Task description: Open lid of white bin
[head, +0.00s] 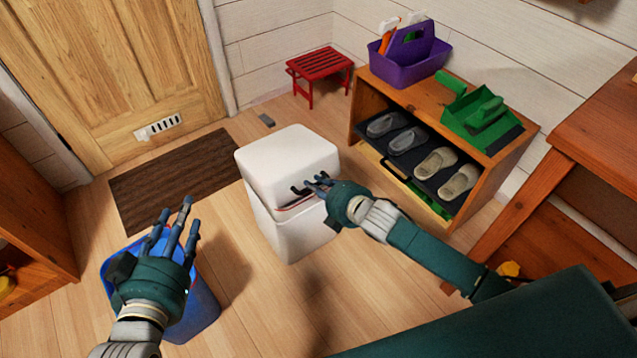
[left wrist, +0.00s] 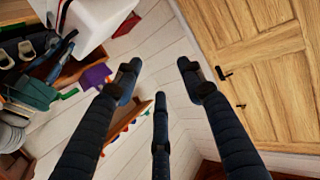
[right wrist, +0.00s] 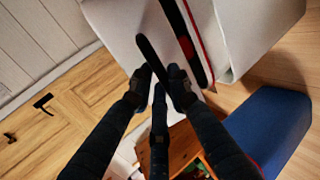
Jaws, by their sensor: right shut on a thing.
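The white bin (head: 290,232) stands on the wooden floor in the middle of the head view. Its thick white lid (head: 285,160) sits over the body, with a dark band and a red line along the front seam. My right gripper (head: 316,186) is at the lid's front edge, shut on a dark handle (right wrist: 150,58) that passes between its fingers in the right wrist view. The lid also shows there (right wrist: 115,25). My left gripper (head: 176,228) is open and empty, fingers spread, above the blue bin. The bin also shows in the left wrist view (left wrist: 100,15).
A blue bin (head: 203,306) stands at lower left. A wooden shelf (head: 500,180) with slippers, a purple caddy (head: 410,52) and a green dustpan (head: 483,122) is on the right. A red stool (head: 318,68) is behind. A brown doormat (head: 172,180) lies before the door.

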